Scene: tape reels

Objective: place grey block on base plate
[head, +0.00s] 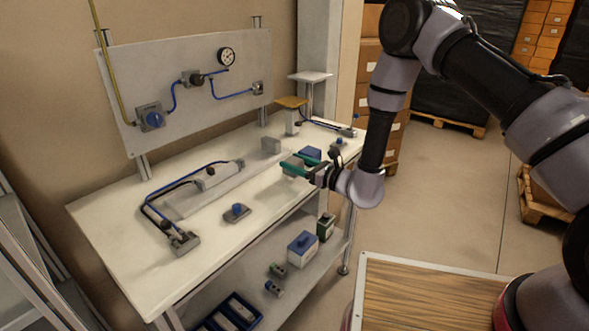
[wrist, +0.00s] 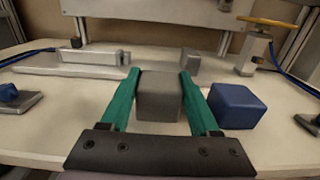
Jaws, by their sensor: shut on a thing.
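My gripper (head: 295,161), with green fingers, is shut on a grey block (wrist: 158,98) above the right part of the white workbench (head: 130,240). The block sits squarely between the fingers in the wrist view, and its underside is hidden. A flat pale plate (wrist: 75,71), which looks like the base plate, lies on the bench to the left of my gripper. A grey cylinder unit (wrist: 92,56) stands along its back edge. The plate also shows in the head view (head: 190,205).
A blue block (wrist: 236,106) is just right of my right finger. A smaller grey block (wrist: 190,61) stands behind the held one. An orange-topped stand (head: 291,104) is at the back right. A blue-knobbed valve (head: 237,211) sits near the front edge.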

